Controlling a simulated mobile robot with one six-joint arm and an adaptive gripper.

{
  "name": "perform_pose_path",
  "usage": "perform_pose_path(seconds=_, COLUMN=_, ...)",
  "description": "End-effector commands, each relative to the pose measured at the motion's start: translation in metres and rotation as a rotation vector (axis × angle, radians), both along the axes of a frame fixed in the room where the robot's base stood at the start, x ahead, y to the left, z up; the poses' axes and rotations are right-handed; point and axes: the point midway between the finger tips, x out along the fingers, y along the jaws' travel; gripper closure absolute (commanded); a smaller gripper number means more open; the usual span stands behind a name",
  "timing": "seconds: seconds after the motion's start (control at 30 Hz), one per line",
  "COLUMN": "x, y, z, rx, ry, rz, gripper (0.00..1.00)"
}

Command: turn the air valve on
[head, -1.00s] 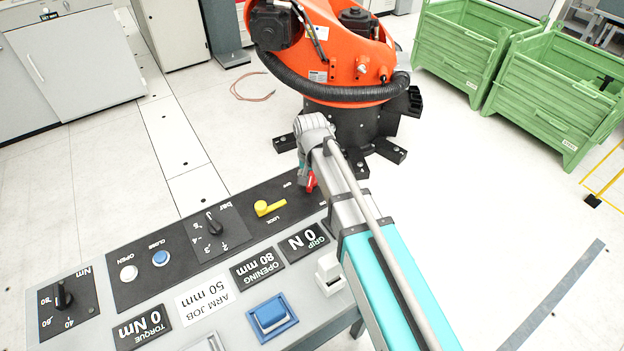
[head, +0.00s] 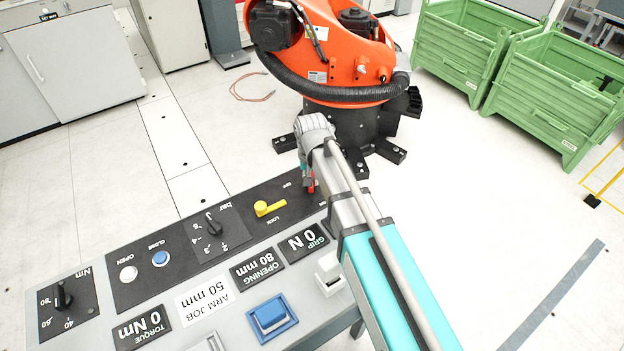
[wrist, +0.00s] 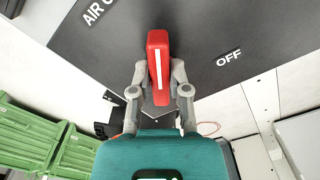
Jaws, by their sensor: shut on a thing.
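The air valve's red handle (wrist: 157,42), with a white stripe along it, is on a dark panel (wrist: 215,25) in the wrist view. It stands nearly upright in that picture, tilted slightly. The label OFF (wrist: 229,58) is to its right, and a partly cut-off label starting with AIR (wrist: 97,10) is at upper left. My gripper (wrist: 158,72) is shut on the lower part of the handle, one finger on each side. In the head view, a little of the red handle (head: 312,188) shows beside my arm at the console's far end; my arm hides most of it.
The console (head: 330,305) carries a yellow lever (head: 269,208), a black bar knob (head: 213,224), a blue button (head: 160,258) and a white button (head: 128,273). An orange robot (head: 335,60) stands just behind. Green crates (head: 560,90) are at right, with open floor before them.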

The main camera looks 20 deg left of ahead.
Motion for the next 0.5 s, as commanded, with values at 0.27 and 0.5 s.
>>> perform_pose_path(seconds=0.27, x=0.0008, y=-0.0031, z=0.0000, rx=0.000, ry=0.001, rz=0.203, gripper=1.00)
perform_pose_path(seconds=0.5, x=0.0023, y=-0.0051, z=0.0000, rx=0.001, ry=0.002, rz=0.401, gripper=1.00)
